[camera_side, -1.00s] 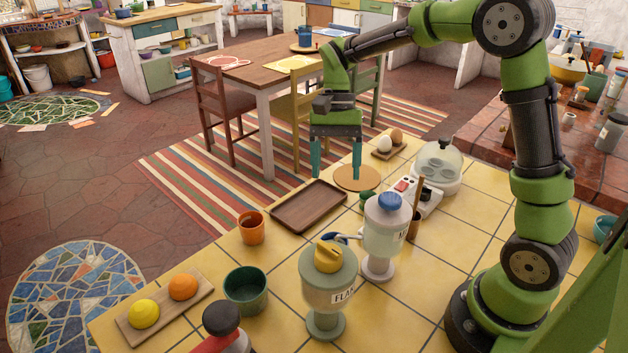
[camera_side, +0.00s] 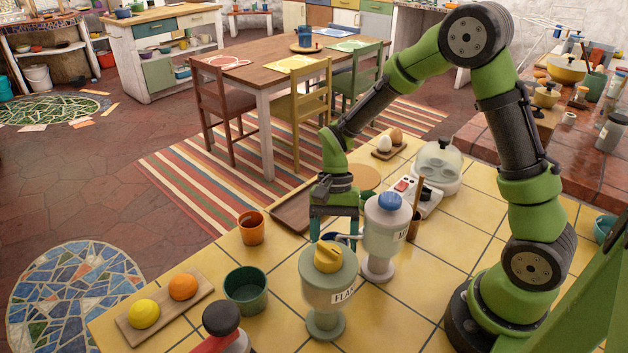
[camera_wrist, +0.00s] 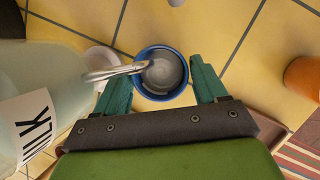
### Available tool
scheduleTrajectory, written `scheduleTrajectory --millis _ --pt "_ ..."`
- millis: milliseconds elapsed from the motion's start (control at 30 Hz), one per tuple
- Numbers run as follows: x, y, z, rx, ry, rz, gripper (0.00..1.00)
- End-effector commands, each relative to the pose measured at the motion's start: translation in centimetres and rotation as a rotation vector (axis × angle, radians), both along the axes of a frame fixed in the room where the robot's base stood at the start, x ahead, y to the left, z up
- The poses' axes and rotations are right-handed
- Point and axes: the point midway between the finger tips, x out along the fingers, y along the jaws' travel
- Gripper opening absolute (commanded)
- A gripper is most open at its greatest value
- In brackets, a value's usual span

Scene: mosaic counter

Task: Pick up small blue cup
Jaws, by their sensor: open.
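The small blue cup (camera_wrist: 166,80) stands upright on the yellow tiles in the wrist view, with a blue rim and a greyish inside. A metal spout (camera_wrist: 108,72) from the milk dispenser (camera_wrist: 35,105) reaches over its left part. My gripper (camera_wrist: 161,70) is open, with one teal finger on each side of the cup; I cannot tell whether either touches it. In the side view my gripper (camera_side: 334,232) is low over the counter, and the cup (camera_side: 337,238) is mostly hidden behind the fingers and the dispensers.
The blue-topped dispenser (camera_side: 384,240) stands just right of my gripper, and the yellow-topped one (camera_side: 329,285) in front. An orange cup (camera_side: 251,229) is to the left, with a dark green pot (camera_side: 246,287) nearer. A brown tray (camera_side: 290,215) lies behind.

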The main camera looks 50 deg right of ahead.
Motion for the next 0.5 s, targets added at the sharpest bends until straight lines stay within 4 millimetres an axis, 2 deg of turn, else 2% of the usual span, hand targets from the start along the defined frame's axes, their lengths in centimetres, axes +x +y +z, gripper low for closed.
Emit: scheduleTrajectory --millis 100,333,500 --pt "-0.24 0.28 -0.82 0.001 0.001 -0.001 0.72" --pt "-0.24 0.3 -0.88 0.0 -0.001 -0.001 0.7" --pt "-0.22 0.29 -0.86 0.0 -0.001 -0.001 0.44"
